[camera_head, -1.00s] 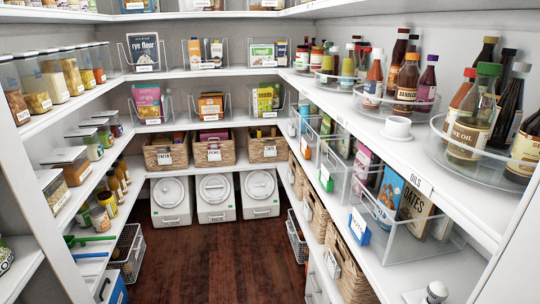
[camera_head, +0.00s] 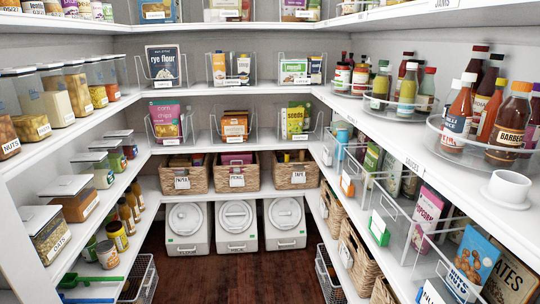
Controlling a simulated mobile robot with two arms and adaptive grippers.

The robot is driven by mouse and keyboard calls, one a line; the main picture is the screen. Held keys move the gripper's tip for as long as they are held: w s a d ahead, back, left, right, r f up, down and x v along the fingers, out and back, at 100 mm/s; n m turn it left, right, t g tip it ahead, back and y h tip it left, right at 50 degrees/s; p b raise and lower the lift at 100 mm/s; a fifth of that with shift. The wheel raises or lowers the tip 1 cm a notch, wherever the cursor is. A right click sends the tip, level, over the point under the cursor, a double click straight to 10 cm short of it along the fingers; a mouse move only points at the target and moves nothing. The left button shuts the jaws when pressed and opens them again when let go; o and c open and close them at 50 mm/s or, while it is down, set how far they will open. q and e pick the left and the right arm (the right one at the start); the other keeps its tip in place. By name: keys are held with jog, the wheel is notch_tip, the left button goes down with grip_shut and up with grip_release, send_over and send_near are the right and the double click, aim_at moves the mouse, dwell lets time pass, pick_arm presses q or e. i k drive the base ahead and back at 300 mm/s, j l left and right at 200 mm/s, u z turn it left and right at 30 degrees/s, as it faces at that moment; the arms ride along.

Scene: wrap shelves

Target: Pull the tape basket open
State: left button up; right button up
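The tape basket (camera_head: 296,182) is a woven wicker basket with a white label that seems to read TAPE. It is the rightmost of three similar baskets on the back wall's lower shelf, above the white bins. It sits in line with its neighbours, and some items stick up over its rim. Neither of my grippers shows in the head view.
Two more wicker baskets, one in the middle (camera_head: 236,179) and one at the left (camera_head: 183,182), stand beside it. White lidded bins (camera_head: 284,222) stand below. Loaded side shelves flank the aisle, and the dark wood floor (camera_head: 232,274) between them is clear.

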aim_at(291, 174)
jog(key=i+j, duration=0.2)
jog(key=i, duration=0.35)
jog(key=i+j+u, duration=0.1)
jog(key=i, duration=0.5)
jog(key=i+j+u, duration=0.1)
jog(key=i, duration=0.45)
jog(key=j, duration=0.1)
